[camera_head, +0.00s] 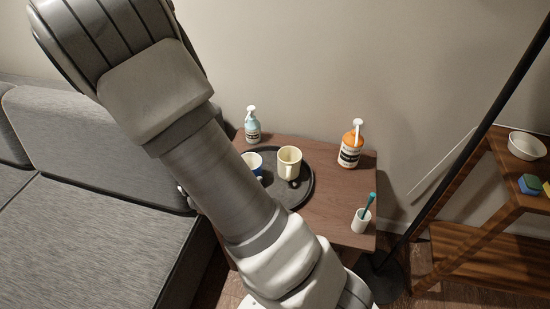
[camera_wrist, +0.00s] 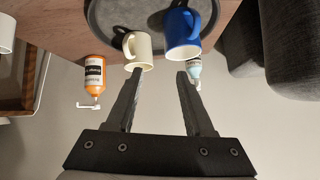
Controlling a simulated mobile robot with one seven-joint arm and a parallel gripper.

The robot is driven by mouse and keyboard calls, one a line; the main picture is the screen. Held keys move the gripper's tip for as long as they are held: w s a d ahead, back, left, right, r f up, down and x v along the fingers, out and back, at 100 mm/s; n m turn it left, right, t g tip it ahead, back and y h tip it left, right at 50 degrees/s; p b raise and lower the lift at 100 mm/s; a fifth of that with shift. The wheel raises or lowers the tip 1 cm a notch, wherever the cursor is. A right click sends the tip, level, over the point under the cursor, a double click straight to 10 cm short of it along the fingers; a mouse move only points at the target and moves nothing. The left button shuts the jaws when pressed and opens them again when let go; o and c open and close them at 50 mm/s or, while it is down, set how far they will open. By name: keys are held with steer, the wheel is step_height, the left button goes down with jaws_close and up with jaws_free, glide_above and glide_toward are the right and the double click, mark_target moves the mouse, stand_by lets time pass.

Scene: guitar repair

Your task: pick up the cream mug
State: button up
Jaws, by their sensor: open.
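The cream mug (camera_head: 288,166) stands upright on a round dark tray (camera_head: 304,190) on the wooden side table in the head view. It also shows in the wrist view (camera_wrist: 143,52), handle to the left. A blue mug (camera_head: 258,171) with a pale inside stands left of it, partly behind my arm; it also shows in the wrist view (camera_wrist: 182,42). My gripper (camera_wrist: 159,76) is open and empty in the wrist view. The left finger's tip appears just below the cream mug, the right finger's below the blue mug. The fingers are not visible in the head view.
An orange bottle (camera_head: 350,150) and a light-blue pump bottle (camera_head: 252,128) stand at the table's back. A white cup with a teal brush (camera_head: 361,221) stands near the table's right edge. A grey sofa (camera_head: 95,225) lies left, a lamp pole (camera_head: 478,132) and wooden shelf (camera_head: 497,215) right.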

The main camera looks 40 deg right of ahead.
mark_target(296, 168)
steer(key=s+d+f+h+b, duration=0.2)
steer(key=s+d+f+h, duration=0.15)
steer(key=d, duration=0.25)
steer(key=shift+m+h, duration=0.3)
steer(key=shift+h, duration=0.25)
steer(key=b+x, duration=0.2)
steer(key=x, duration=0.6)
steer(key=b+x, duration=0.3)
steer(key=x, duration=0.5)
steer(key=shift+w+r, duration=0.15)
steer(key=shift+r, duration=0.1)
steer(key=shift+w+d+f, duration=0.1)
steer(key=shift+w+d, duration=0.1)
steer(key=shift+d, duration=0.25)
jaws_close()
